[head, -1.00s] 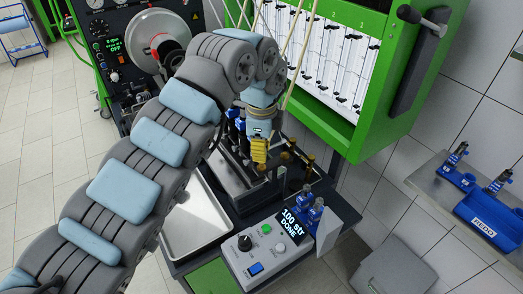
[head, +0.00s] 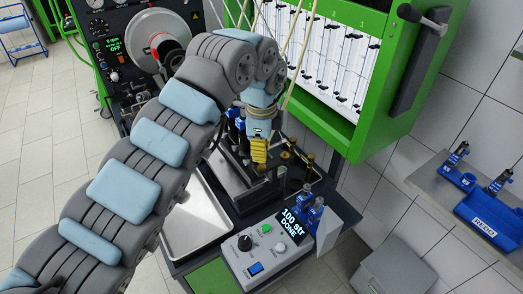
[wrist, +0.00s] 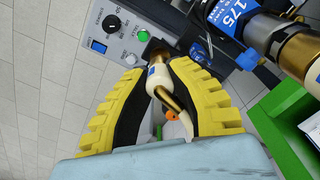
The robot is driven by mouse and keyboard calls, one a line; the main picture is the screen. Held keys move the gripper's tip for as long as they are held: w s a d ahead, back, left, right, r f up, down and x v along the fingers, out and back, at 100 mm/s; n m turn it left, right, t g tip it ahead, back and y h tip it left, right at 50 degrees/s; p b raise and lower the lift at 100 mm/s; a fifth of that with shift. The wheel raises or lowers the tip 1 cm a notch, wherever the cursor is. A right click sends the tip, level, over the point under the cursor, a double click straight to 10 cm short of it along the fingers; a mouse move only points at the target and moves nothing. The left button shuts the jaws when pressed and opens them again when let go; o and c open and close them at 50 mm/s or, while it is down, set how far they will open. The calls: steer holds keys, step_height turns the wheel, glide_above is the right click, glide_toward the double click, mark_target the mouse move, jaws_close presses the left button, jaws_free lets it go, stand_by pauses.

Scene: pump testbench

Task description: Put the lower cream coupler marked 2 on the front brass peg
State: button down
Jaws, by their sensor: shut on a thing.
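My gripper (head: 258,152) points down over the pump bench in the head view. In the wrist view its yellow ribbed fingers (wrist: 156,66) are shut on a cream coupler (wrist: 155,82) with a bent brass tube and an orange tip. The coupler's mark is too small to read, and the fingers hide it in the head view. A small brass-brown piece (wrist: 157,46) shows just beyond the coupler's far end; I cannot tell whether they touch or whether it is the front peg. In the head view a brass piece (head: 260,168) sits just below my fingertips.
A blue-tagged injector marked 175 (wrist: 228,22) stands close to my right finger. The control box (head: 262,252) reads "100 str DONE". Blue fittings (head: 313,213) stand beside its display. A metal tray (head: 200,222) lies left, and the green-framed gauge panel (head: 375,130) rises behind.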

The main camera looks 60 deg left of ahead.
steer(key=shift+f, duration=0.1)
stand_by(0.3)
steer(key=shift+f, duration=0.3)
steer(key=shift+f+b, duration=0.55)
steer(key=shift+b, duration=0.15)
stand_by(1.2)
steer(key=c, duration=1.4)
jaws_free()
steer(key=shift+r, duration=0.1)
step_height(320, 180, up, 11)
steer(key=p, duration=1.1)
steer(key=shift+w, duration=0.1)
